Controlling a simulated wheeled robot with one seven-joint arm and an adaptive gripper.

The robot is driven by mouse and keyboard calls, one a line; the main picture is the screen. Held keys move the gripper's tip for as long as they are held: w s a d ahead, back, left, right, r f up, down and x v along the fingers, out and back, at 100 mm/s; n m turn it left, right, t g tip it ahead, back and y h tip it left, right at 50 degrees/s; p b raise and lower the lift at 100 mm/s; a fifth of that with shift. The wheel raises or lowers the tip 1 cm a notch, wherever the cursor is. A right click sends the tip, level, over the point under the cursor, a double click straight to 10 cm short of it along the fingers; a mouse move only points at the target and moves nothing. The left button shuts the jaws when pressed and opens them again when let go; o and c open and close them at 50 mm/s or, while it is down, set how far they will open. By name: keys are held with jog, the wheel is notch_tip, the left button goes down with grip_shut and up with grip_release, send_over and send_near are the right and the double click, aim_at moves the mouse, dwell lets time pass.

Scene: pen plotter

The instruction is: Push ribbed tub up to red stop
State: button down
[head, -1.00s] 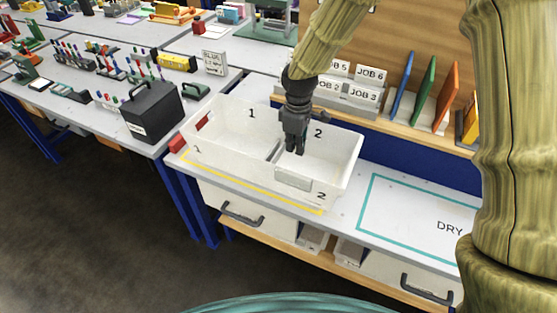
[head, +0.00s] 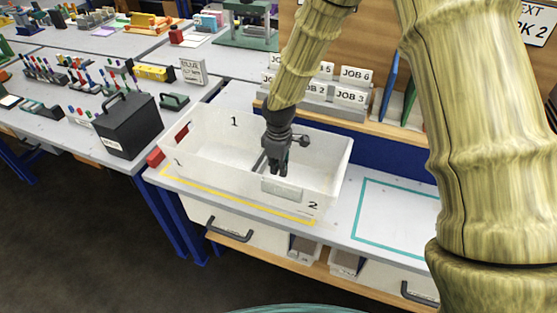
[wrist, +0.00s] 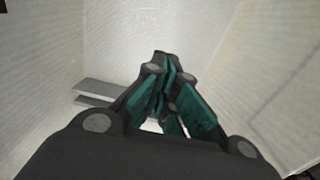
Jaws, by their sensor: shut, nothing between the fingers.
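A teal-outlined area (head: 400,220) to the right is clear. Behind the tub are job card holders (head: 330,92) and a wooden shelf with upright coloured boards. A black box (head: 125,125) stands on the bench at left. Drawers and bins are below.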

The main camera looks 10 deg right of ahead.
notch_tip(320, 180, down, 4)
jog(key=shift+f+p, duration=0.15)
jog(key=shift+p, duration=0.3)
jog(key=shift+w+a+f, duration=0.1)
jog(key=shift+a+f, duration=0.05)
jog(key=shift+f, duration=0.1)
jog(key=shift+w+a+p, duration=0.4)
jog(key=shift+w+a, duration=0.1)
jog(key=shift+a, duration=0.25)
jog(key=shift+w+a+p, duration=0.35)
jog(key=shift+w+a, duration=0.1)
jog(key=shift+a, duration=0.3)
jog(key=shift+w, duration=0.1)
